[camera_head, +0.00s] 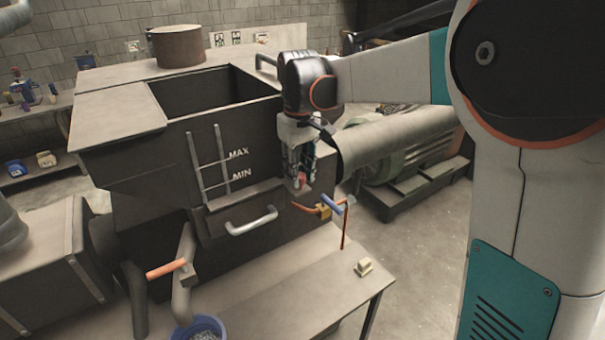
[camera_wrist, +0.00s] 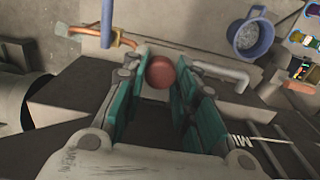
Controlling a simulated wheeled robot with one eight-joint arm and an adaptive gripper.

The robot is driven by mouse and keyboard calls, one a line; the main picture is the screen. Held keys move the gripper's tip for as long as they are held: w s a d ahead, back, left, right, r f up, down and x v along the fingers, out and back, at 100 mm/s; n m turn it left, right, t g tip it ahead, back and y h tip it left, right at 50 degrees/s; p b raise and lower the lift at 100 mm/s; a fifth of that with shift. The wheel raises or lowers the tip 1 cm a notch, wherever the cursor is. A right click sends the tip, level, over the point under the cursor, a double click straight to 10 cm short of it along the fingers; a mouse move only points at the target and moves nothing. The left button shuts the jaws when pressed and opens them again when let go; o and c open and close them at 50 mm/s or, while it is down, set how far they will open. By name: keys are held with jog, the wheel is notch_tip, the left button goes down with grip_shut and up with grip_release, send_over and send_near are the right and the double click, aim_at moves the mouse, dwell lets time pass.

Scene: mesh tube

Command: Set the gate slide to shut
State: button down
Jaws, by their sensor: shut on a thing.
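My gripper (camera_head: 299,172) is at the right end of the front of the dark tank (camera_head: 165,190), pointing down. It is shut on a round red knob (camera_head: 299,184). In the wrist view the red knob (camera_wrist: 160,72) sits between the teal finger pads of my gripper (camera_wrist: 160,80). The knob appears to be the handle of the gate slide; the slide's plate is hidden behind the fingers, so its position cannot be read.
A grey bar handle (camera_head: 252,222) is left of my gripper. A blue lever (camera_head: 331,205) on copper pipe is close to its lower right. A bench (camera_head: 270,290) below holds a small pale block (camera_head: 363,267). A blue bucket (camera_head: 201,328) and orange-handled valve (camera_head: 166,269) are lower left.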

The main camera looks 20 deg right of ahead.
jog(key=shift+w+r, duration=0.1)
jog(key=shift+w, duration=0.05)
jog(key=c, duration=1.5)
grip_release()
jog(key=shift+o, duration=1.3)
jog(key=shift+w+a, duration=0.1)
jog(key=shift+w, duration=0.1)
jog(key=shift+s, duration=0.15)
notch_tip(320, 180, up, 12)
